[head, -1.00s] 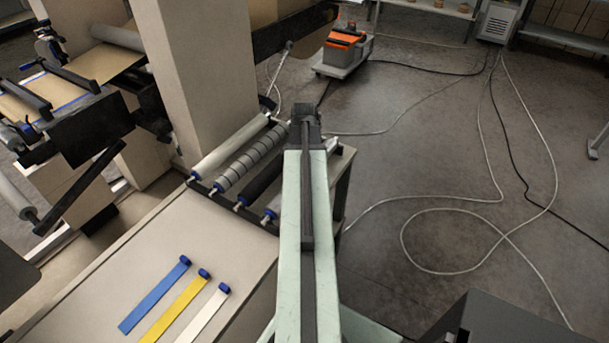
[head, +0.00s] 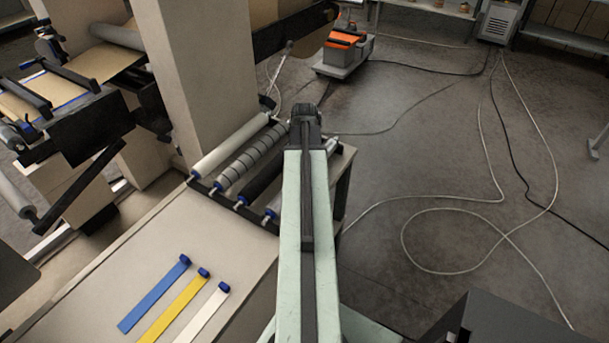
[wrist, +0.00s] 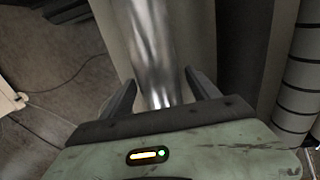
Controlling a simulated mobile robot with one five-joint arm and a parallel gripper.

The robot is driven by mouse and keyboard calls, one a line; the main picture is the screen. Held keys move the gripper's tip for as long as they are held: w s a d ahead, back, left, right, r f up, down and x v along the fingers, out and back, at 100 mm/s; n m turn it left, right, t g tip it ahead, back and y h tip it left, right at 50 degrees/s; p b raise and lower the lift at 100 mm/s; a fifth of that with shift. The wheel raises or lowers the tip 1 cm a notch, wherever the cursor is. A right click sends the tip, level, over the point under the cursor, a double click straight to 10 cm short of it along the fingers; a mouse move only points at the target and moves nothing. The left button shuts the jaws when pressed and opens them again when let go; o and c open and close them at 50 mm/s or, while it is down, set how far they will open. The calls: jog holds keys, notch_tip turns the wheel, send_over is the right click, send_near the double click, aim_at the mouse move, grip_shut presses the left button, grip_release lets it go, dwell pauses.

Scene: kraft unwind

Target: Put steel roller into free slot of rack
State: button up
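The shiny steel roller (wrist: 153,45) runs from the top of the wrist view down between the fingers of my gripper (wrist: 160,77). The fingers stand apart, with narrow gaps seen beside the roller. The hidden lower end of the roller passes behind the gripper body. In the head view my gripper (head: 305,112) is above the far right side of the rack (head: 202,187). The rack holds a white roller (head: 230,147), a banded roller (head: 247,162) and a black roller (head: 262,180). A grey roller (head: 272,207) beside the black one is partly hidden by my arm.
Blue (head: 155,295), yellow (head: 178,307) and white (head: 202,314) strips lie on the pale table (head: 105,265). A beige machine column (head: 195,80) rises behind the rack. An orange-topped cart (head: 343,57) stands farther back. Cables cross the floor at right.

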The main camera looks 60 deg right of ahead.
dwell(0.3)
notch_tip(320, 180, up, 8)
jog(key=p, duration=0.8)
jog(key=shift+f, duration=0.1)
